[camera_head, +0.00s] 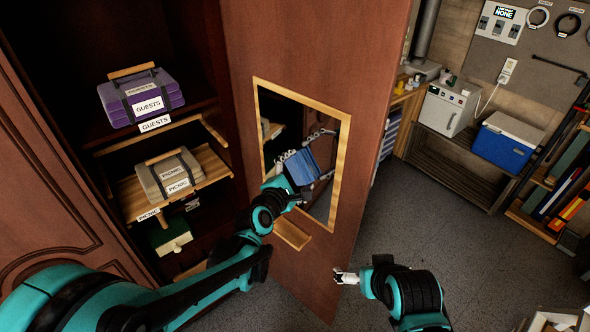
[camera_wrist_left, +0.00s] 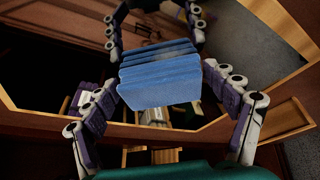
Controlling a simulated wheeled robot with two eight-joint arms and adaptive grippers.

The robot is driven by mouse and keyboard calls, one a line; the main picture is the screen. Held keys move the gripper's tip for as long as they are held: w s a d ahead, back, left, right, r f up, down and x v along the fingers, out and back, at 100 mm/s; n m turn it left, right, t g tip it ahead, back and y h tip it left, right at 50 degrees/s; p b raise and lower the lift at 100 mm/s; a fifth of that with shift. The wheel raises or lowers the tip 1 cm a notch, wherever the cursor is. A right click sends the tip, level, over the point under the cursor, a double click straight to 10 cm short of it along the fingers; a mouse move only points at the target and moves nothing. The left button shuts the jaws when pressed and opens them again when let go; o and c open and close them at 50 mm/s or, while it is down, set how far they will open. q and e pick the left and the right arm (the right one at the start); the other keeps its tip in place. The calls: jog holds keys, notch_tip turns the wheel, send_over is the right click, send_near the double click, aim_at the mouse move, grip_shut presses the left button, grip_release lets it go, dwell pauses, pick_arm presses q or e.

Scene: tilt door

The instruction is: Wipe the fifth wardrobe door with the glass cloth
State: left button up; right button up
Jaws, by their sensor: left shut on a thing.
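The open wardrobe door (camera_head: 330,60) is reddish-brown and carries a mirror (camera_head: 322,200) in a pale wooden frame (camera_head: 344,140), with a small wooden ledge (camera_head: 293,233) below it. My left gripper (camera_head: 302,167) is shut on a folded blue cloth (camera_head: 298,169) in front of the mirror. In the left wrist view the cloth (camera_wrist_left: 158,82) sits between the jointed fingers, and the fingers' reflection shows beyond it. I cannot tell whether the cloth touches the glass.
Open wardrobe shelves at left hold a purple "GUESTS" bundle (camera_head: 139,98), a beige "PICNIC" bundle (camera_head: 170,178) and a green box (camera_head: 171,238). A blue cooler (camera_head: 506,143) and a white box (camera_head: 447,106) stand at the back right. Grey floor (camera_head: 440,220) is free right of the door.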

aim_at(319, 174)
pick_arm(q)
jog(key=shift+s+d, duration=1.9)
jog(key=shift+d, duration=0.15)
jog(key=shift+a, duration=0.1)
jog(key=shift+w+a+b, duration=0.7)
jog(key=shift+w+a, duration=1.85)
jog(key=s+a, duration=0.4)
jog(key=shift+s, duration=0.25)
jog(key=shift+a, duration=0.1)
jog(key=shift+s+a+p, duration=0.4)
jog(key=shift+s+a, duration=0.6)
jog(key=shift+s, duration=0.05)
